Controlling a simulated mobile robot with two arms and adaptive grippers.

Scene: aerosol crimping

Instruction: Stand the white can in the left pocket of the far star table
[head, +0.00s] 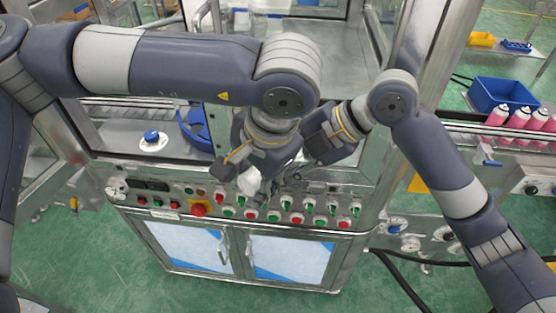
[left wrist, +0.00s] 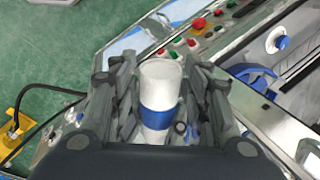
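The white can (left wrist: 160,88) with a blue band stands between the fingers of my left gripper (left wrist: 160,105) in the left wrist view, with fingers close on both sides. In the head view my left gripper (head: 258,188) hangs in front of the machine's button panel, and the can shows as a small white end (head: 250,180). A blue curved part (head: 193,130), perhaps part of a star table, is behind my left arm; it also shows in the left wrist view (left wrist: 254,77). Its pockets cannot be made out. My right gripper (head: 318,150) is beside the left one, its fingers unclear.
The button panel (head: 240,207) with a red stop knob (head: 199,210) runs along the machine's front edge. A blue knob (head: 151,136) on a white disc stands on the deck at left. Pink cans (head: 518,117) and a blue bin (head: 503,94) are at right.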

